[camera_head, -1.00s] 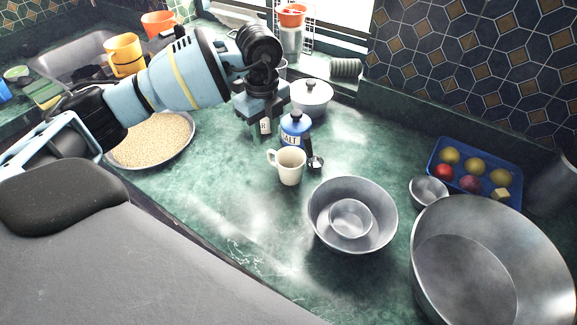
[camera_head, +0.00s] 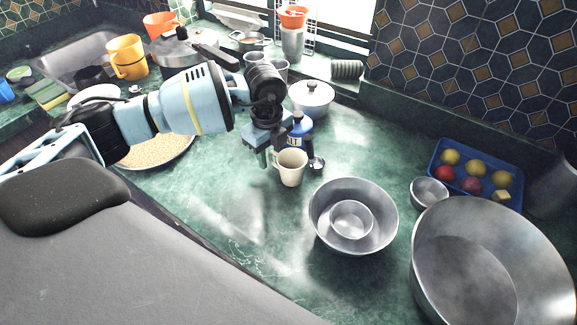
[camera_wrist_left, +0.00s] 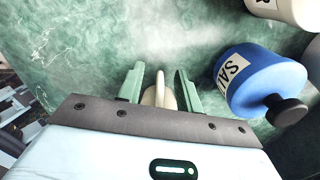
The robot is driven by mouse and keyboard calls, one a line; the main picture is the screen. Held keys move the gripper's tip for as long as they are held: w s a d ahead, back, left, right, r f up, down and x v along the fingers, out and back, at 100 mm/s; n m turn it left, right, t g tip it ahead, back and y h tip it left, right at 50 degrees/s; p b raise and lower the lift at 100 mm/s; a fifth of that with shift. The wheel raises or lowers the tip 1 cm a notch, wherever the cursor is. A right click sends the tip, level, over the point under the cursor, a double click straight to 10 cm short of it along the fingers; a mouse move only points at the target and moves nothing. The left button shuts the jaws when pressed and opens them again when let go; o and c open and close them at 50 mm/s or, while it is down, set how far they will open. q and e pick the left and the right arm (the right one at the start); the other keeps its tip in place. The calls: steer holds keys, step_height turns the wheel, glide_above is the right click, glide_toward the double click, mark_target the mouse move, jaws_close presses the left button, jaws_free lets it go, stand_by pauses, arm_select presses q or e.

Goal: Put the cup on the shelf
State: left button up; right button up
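The cream cup (camera_head: 291,168) stands upright on the green counter, in front of the blue salt jar (camera_head: 301,131). My left gripper (camera_head: 265,160) is at the cup's left, handle side. In the left wrist view, the gripper (camera_wrist_left: 160,76) has its two green fingers apart, with a narrow cream part of the cup (camera_wrist_left: 159,92) between them. Gaps show on both sides of it; the rest of the cup is hidden by the gripper body. The salt jar (camera_wrist_left: 258,80) lies close to the right finger there. I cannot identify a shelf for certain. My right gripper is not in view.
A steel bowl with a smaller one inside (camera_head: 322,226) stands right of the cup. A large pot (camera_head: 425,250) and a blue fruit tray (camera_head: 437,158) are farther right. A lidded white pot (camera_head: 312,96) stands behind the jar. The front counter is mostly clear.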

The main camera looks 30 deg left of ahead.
arm_select(q)
steer(key=shift+f, duration=0.75)
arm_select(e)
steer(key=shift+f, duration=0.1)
arm_select(q)
steer(key=shift+c, duration=0.4)
jaws_close()
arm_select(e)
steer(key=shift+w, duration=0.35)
arm_select(q)
steer(key=shift+r, duration=0.15)
